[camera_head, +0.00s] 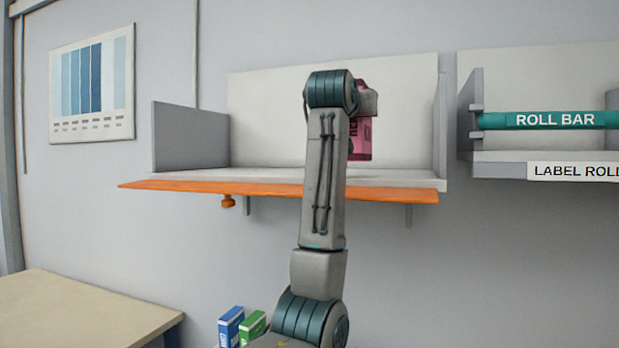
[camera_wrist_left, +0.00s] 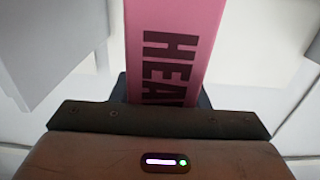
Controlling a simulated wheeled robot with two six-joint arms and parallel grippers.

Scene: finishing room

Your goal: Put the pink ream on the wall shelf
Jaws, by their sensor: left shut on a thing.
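The pink ream (camera_head: 361,138) is upright in the right half of the wall shelf's opening, partly hidden behind my left arm. Its lower end appears just above the shelf board; I cannot tell whether it touches. My left gripper (camera_wrist_left: 162,100) is shut on the ream, which shows pink with dark letters "HEA" in the wrist view (camera_wrist_left: 172,50). In the head view the fingers are mostly hidden behind my wrist. The wall shelf (camera_head: 265,174) has a pale back, grey side walls and an orange front strip. My right gripper is not in view.
A second shelf at right holds a teal roll bar (camera_head: 550,120) and a "LABEL ROLL" sign (camera_head: 575,171). The shelf's left half is clear. A beige table (camera_head: 80,305) stands lower left, with blue (camera_head: 231,327) and green (camera_head: 253,328) packs below centre.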

